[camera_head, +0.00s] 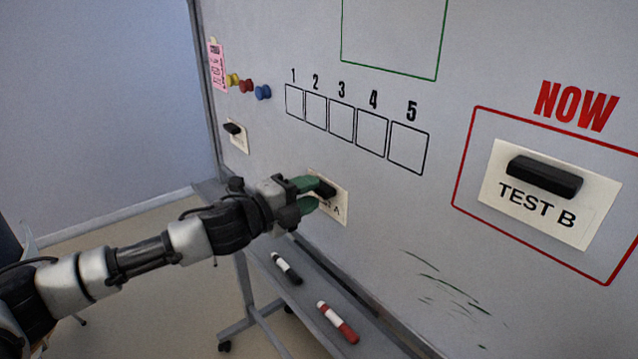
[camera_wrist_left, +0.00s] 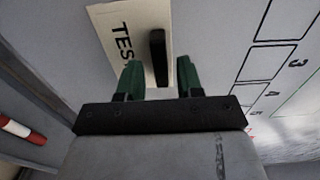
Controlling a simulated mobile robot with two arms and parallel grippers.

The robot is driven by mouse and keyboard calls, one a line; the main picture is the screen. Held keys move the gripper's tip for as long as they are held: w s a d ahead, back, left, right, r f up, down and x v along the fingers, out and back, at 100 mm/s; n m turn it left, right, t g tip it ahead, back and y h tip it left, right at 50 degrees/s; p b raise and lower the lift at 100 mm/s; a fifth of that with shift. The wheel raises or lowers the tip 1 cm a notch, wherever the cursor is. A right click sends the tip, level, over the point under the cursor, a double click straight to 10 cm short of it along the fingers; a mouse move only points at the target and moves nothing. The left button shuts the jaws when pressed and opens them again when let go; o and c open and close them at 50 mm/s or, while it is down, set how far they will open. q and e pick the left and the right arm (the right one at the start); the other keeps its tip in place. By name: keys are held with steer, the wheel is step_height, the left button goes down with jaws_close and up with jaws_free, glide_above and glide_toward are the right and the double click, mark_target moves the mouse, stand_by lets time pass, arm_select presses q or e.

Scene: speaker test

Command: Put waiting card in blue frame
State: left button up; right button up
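A white card (camera_head: 341,203) with a black handle is on the whiteboard in the head view; its lettering is partly hidden and ends in "A". My left gripper (camera_head: 310,195) is at this card, its green fingers open. In the left wrist view, the card (camera_wrist_left: 138,15) reads "TES", and its black handle (camera_wrist_left: 158,55) lies between the spread fingers (camera_wrist_left: 159,76), with gaps on both sides. A small card (camera_head: 240,142) with a black handle is farther left. I cannot tell which is the waiting card. No blue frame shows. My right gripper is not in view.
A red frame (camera_head: 463,155) under "NOW" holds the "TEST B" card (camera_head: 502,168). A green frame (camera_head: 389,72) is above numbered boxes (camera_head: 340,120). Coloured magnets (camera_head: 246,86) sit at left. Black (camera_head: 286,268) and red (camera_head: 338,323) markers lie on the tray below.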

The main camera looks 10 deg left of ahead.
arm_select(q)
steer(key=shift+w+d, duration=0.4)
steer(key=shift+w, duration=0.05)
jaws_close()
steer(key=shift+p, duration=0.45)
